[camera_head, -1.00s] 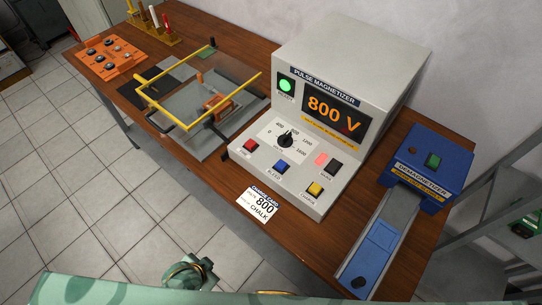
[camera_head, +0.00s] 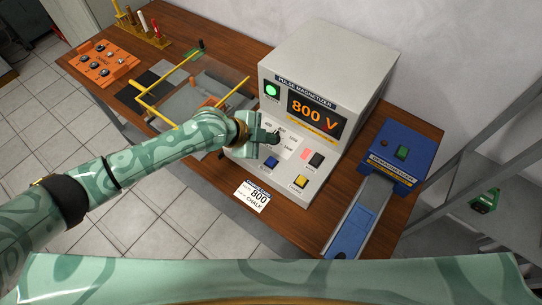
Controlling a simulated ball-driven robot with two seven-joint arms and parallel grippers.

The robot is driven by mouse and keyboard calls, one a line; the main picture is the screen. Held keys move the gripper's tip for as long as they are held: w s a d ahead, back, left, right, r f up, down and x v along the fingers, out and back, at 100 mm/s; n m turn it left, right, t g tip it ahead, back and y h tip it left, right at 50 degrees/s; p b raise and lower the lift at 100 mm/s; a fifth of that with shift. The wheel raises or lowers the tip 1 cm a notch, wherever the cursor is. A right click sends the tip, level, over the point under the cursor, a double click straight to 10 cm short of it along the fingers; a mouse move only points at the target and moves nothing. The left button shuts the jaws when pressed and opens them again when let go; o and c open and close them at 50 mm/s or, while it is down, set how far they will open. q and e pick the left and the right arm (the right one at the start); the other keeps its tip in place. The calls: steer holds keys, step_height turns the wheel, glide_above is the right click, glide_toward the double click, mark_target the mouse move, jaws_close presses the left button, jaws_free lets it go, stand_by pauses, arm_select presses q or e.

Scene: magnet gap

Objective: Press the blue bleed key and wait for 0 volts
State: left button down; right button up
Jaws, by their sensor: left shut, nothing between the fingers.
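The pulse magnetizer (camera_head: 345,62) is a grey cabinet on the wooden bench, and its display (camera_head: 315,112) reads 800 V in orange. The blue bleed key (camera_head: 271,162) is on the sloped front panel, left of the yellow key (camera_head: 300,182). My left gripper (camera_head: 274,137) is shut and empty. It is over the panel near the dial, just above the blue key in the picture. I cannot tell whether it touches the panel. My right gripper is not in view.
A green lamp (camera_head: 271,90) glows on the cabinet. A blue demagnetizer (camera_head: 408,145) with its track stands at the right. The yellow-framed fixture (camera_head: 158,95) is partly behind my left arm. A card (camera_head: 252,195) marked 800 and chalk lies at the bench's front edge.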

arm_select(q)
steer(key=shift+w, duration=0.15)
steer(key=b, duration=0.7)
glide_above(268, 162)
step_height(268, 162, down, 8)
steer(key=shift+r, duration=0.15)
steer(key=shift+f+b, duration=0.3)
steer(key=shift+f, duration=0.25)
steer(key=shift+f, duration=0.1)
stand_by(1.3)
steer(key=shift+f, duration=0.3)
steer(key=shift+f+b, duration=0.5)
steer(key=shift+b, duration=0.1)
stand_by(0.5)
steer(key=shift+r, duration=0.1)
steer(key=shift+r+p, duration=0.8)
